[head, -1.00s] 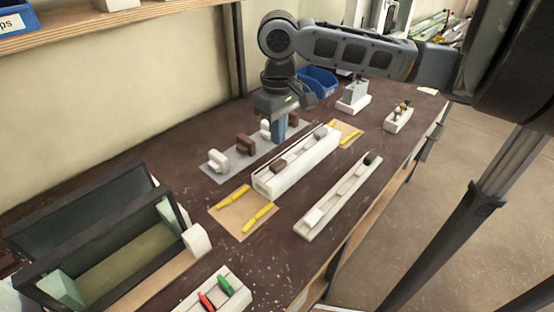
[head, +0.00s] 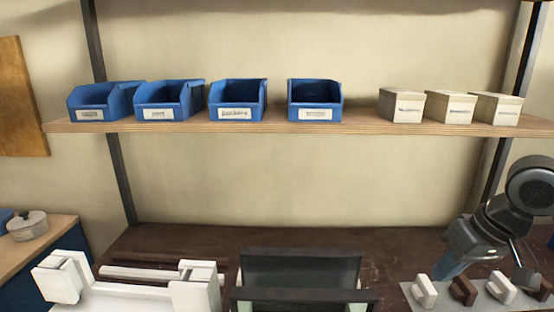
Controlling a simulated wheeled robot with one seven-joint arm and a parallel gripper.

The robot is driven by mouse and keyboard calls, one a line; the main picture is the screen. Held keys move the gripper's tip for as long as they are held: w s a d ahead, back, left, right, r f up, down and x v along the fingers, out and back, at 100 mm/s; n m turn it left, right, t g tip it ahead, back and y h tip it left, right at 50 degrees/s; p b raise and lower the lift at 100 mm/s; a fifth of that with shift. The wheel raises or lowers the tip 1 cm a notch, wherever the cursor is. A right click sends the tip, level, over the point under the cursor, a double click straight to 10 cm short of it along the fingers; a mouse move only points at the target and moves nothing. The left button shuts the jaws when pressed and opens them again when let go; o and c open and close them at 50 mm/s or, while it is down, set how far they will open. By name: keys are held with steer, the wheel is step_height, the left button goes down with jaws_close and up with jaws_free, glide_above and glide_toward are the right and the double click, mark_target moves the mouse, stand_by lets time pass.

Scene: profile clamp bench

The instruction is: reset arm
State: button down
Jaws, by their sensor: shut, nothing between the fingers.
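My gripper (head: 449,271) is at the right edge of the head view, with my dark arm joint above it. Its fingers are shut and empty, pointing down and to the left. It hangs over the bench near a grey mat (head: 415,297) with small clamp-like blocks: a white one (head: 424,291), a brown one (head: 463,291) and another white one (head: 501,287). Another dark block is partly visible at the right edge. Most of my arm is out of view.
A wooden shelf (head: 350,126) above the bench holds several blue bins (head: 238,100) and pale boxes (head: 402,105). A dark-framed box (head: 300,268) and a white fixture (head: 130,298) stand on the dark bench (head: 210,240). A side table with a lidded pot (head: 26,226) is at left.

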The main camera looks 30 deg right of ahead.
steer(key=w+a+r+t+y, duration=0.1)
steer(key=w+a+r+t, duration=0.1)
steer(key=w+a, duration=0.2)
steer(key=w+a+r+n+t+y, duration=0.1)
steer(key=w+a+r+t, duration=0.1)
steer(key=w+a, duration=0.3)
steer(key=w+a+r+t+y, duration=0.1)
steer(key=w+a+r+t, duration=0.1)
steer(key=w+a, duration=0.3)
steer(key=shift+r+n+t+y, duration=0.3)
steer(key=shift+r+t, duration=0.1)
steer(key=shift+r, duration=0.5)
steer(key=w+a+r+m+t, duration=0.3)
steer(key=a+r+t, duration=0.35)
steer(key=a, duration=0.45)
steer(key=s+a+f+m+t+h, duration=0.1)
steer(key=s+a+f+m+h, duration=0.3)
steer(key=s+f, duration=0.4)
steer(key=s+a+f+g+h, duration=0.1)
steer(key=s+f+g+h, duration=0.1)
steer(key=s+f, duration=0.75)
steer(key=s+d+n, duration=0.2)
steer(key=s+n, duration=0.3)
steer(key=s, duration=0.5)
steer(key=s+d+f+n+g+y, duration=0.1)
steer(key=s+n, duration=0.4)
steer(key=s, duration=0.6)
steer(key=shift+d+f, duration=0.2)
steer(key=shift+d, duration=0.45)
